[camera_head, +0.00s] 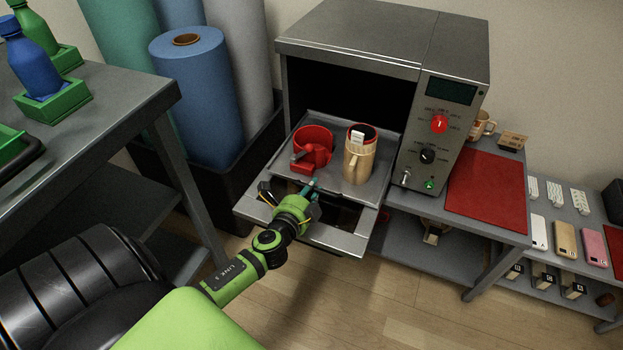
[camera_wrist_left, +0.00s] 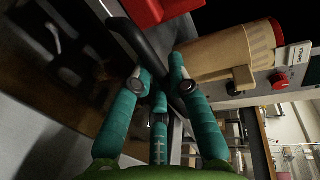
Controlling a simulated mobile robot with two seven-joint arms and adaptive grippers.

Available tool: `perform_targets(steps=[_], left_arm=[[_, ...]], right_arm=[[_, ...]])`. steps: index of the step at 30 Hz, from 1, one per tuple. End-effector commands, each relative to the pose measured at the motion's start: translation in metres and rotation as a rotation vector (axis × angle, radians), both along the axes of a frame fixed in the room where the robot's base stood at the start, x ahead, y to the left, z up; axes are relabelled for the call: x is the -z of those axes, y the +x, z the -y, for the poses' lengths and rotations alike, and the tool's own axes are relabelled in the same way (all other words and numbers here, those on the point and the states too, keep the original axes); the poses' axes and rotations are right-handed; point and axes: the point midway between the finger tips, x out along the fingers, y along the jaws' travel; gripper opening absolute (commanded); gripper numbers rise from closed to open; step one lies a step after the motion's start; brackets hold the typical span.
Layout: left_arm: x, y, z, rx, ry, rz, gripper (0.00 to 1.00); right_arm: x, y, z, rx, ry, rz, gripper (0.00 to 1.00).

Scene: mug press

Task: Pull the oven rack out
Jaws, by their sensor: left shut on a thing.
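The oven rack (camera_head: 385,158) is a grey tray sticking out of the front of the grey oven (camera_head: 375,35). On it stand a red round mug press (camera_head: 313,140) and a tan mug (camera_head: 357,166) with a red inside and a white tag; the mug also shows in the left wrist view (camera_wrist_left: 222,54). My left gripper (camera_head: 312,186) is at the rack's front edge. In the left wrist view its teal fingers (camera_wrist_left: 163,95) are shut around a black bar handle (camera_wrist_left: 150,52), which the arm hides in the head view. My right gripper is not in view.
The front panel (camera_head: 335,238) juts out below the rack. Blue rolls (camera_head: 190,100) stand in a dark bin to the left, near a grey table (camera_head: 90,100) with bottles. A red mat (camera_head: 487,190) lies on the bench to the right. The floor in front is clear.

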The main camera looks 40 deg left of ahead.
Motion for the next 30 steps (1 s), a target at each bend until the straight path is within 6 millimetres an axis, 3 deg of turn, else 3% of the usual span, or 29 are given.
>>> perform_targets(steps=[3,4,5,6,19,30], left_arm=[[0.000,0.000,0.000,-0.001,0.000,0.000,0.00],[0.000,0.000,0.000,-0.001,0.000,0.000,0.26],[0.000,0.000,0.000,-0.001,0.000,0.000,0.38],[0.000,0.000,0.000,-0.001,0.000,0.000,0.43],[-0.001,-0.009,0.002,0.001,-0.001,-0.001,0.43],[-0.015,-0.079,0.019,-0.003,-0.004,-0.004,0.43]], right_arm=[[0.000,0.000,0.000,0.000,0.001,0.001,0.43],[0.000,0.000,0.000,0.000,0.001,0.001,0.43],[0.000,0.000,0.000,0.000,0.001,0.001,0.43],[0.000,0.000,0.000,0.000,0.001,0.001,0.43],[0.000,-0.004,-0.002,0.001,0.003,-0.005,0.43],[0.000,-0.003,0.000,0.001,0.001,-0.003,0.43]])
